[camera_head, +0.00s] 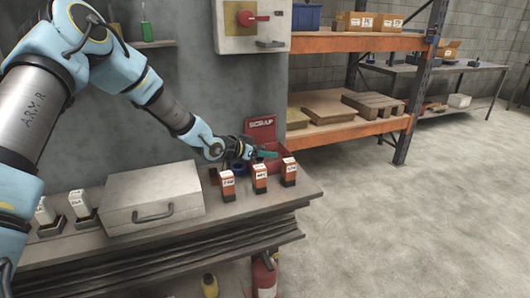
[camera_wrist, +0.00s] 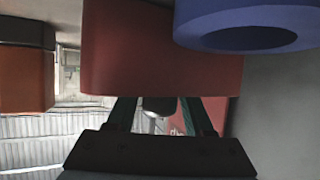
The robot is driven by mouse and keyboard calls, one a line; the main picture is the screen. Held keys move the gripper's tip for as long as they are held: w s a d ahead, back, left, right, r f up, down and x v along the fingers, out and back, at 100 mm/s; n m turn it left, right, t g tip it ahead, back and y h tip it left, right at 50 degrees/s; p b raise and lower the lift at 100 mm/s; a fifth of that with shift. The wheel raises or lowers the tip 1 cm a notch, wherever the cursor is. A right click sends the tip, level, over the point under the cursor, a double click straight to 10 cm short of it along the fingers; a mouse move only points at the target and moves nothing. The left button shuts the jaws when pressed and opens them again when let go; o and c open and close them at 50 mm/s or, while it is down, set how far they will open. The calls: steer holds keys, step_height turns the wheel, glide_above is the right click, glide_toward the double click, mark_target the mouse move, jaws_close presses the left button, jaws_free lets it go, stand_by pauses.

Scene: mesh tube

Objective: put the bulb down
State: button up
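My gripper (camera_head: 264,154) is at the right end of the bench, in front of the red scrap bin (camera_head: 262,131) and just above the labelled boxes. In the wrist view its two teal fingers (camera_wrist: 160,115) stand apart, and a red block hides their tips. A small dark rounded piece (camera_wrist: 158,105) with a pale, shiny lower end shows between them. It may be the bulb, but I cannot make out whether the fingers touch it. No bulb can be picked out in the head view.
Orange boxes with white tops (camera_head: 260,178) line the bench's right end. A blue ring (camera_head: 238,169) lies left of the bin; it looms close in the wrist view (camera_wrist: 250,28). A grey case (camera_head: 153,197) fills the bench's middle. A red block (camera_wrist: 150,45) is very near the wrist camera.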

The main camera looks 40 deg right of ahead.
steer(key=shift+r, duration=0.1)
steer(key=b+v, duration=0.1)
steer(key=v, duration=0.6)
steer(key=shift+a+r, duration=0.1)
steer(key=shift+a, duration=0.15)
